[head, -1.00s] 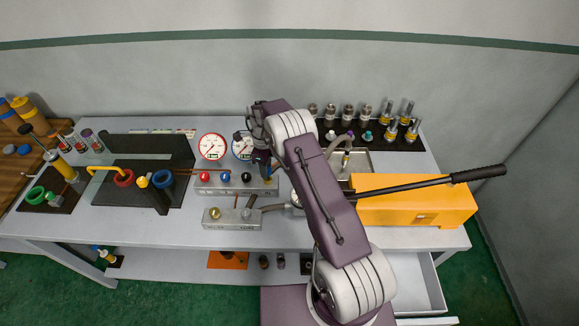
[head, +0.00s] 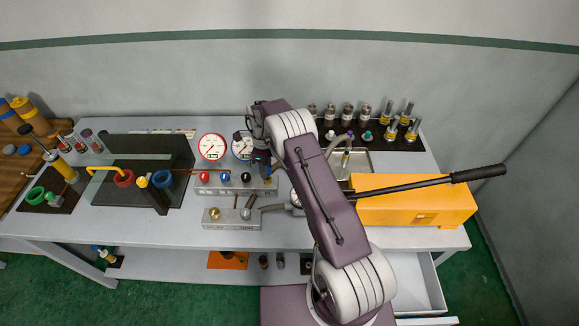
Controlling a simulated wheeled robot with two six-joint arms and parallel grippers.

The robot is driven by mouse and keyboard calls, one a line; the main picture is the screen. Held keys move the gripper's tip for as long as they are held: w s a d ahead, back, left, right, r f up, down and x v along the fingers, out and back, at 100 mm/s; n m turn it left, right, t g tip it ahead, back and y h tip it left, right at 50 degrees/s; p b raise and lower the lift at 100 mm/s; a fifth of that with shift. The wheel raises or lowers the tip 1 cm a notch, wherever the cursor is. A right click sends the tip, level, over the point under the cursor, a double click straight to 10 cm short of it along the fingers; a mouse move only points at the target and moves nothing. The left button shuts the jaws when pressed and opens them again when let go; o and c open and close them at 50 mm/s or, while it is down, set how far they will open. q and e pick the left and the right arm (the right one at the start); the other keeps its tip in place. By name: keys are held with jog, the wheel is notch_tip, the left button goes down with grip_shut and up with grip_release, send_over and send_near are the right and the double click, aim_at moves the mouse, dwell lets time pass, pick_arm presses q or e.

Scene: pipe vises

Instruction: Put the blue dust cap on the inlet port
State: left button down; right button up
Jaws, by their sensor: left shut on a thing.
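My left gripper (head: 264,166) points down over the right end of the rear valve block (head: 236,190), just right of the blue-rimmed gauge. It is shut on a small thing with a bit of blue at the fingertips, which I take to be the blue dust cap. Most of it is hidden by the fingers. I cannot make out the inlet port clearly, nor whether the cap touches the block. The rear block carries red, blue and black knobs. My right gripper is not in view.
A front block (head: 232,224) has brass and silver knobs. A yellow hand pump (head: 415,208) with a long black-gripped lever stands right. Gauges (head: 212,147) stand behind the blocks. A dark panel with coloured rings (head: 123,178) is at left. Fittings fill a rear rack (head: 390,143).

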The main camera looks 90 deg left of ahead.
pick_arm(q)
jog(key=shift+f+b, duration=0.95)
jog(key=shift+f, duration=0.45)
jog(key=c, duration=1)
grip_release()
jog(key=shift+o, duration=0.2)
jog(key=shift+r, duration=0.1)
notch_tip(320, 180, up, 9)
jog(key=shift+b, duration=1.05)
